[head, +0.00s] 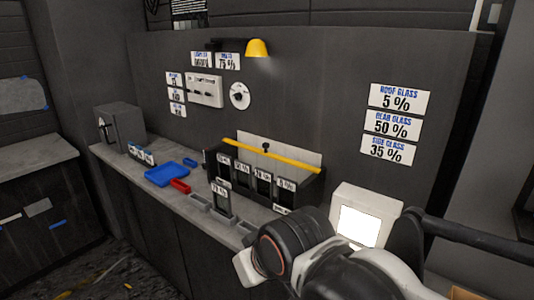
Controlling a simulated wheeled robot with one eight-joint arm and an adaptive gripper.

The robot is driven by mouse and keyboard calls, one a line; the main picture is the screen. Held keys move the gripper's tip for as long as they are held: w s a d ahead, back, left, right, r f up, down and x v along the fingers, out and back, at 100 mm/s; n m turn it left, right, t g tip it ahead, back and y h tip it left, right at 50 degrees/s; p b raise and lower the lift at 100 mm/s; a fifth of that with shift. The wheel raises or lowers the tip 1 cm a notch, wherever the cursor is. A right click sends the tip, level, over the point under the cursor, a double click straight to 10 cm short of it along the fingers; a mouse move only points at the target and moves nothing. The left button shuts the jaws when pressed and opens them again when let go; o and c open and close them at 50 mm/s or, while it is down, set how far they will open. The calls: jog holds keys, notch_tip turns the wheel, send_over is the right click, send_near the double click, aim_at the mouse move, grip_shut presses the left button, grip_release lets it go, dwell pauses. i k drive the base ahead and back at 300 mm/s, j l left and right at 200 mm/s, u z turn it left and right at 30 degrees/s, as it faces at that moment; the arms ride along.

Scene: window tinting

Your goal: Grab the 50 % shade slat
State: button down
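A dark rack (312,190) stands on the counter in the head view and holds several dark shade slats side by side. Each has a small white percentage label at its top. The slat second from the left (242,179) has a label too small to read with certainty, so I cannot tell which one is 50 %. Another dark slat (221,205) with a white label stands upright in front of the rack. My arm reaches in at the lower right, apart from the slats. My gripper's fingers do not show.
A yellow bar (285,157) spans above the rack. A white-framed bright screen (358,226) stands at right. Wall signs (398,124) include REAR GLASS 50 %. A yellow lamp (257,48) hangs above.

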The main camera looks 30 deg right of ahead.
aim_at(243, 170)
jog(key=z, duration=0.85)
jog(key=i+j+z, duration=0.2)
jog(key=j+z, duration=0.3)
jog(key=i+j+z, duration=0.1)
jog(key=j+z, duration=0.85)
jog(key=k+j+z, duration=0.1)
jog(key=j+z, duration=0.35)
jog(key=j, duration=0.2)
jog(key=k+j, duration=0.1)
jog(key=j, duration=0.3)
jog(key=k+j, duration=0.1)
jog(key=j, duration=0.35)
jog(key=k+j+z, duration=0.1)
jog(key=j, duration=0.3)
jog(key=k+j, duration=0.1)
jog(key=j, duration=0.3)
jog(key=k+j, duration=0.15)
jog(key=j, duration=0.25)
jog(key=k+j+z, duration=0.1)
jog(key=j, duration=0.3)
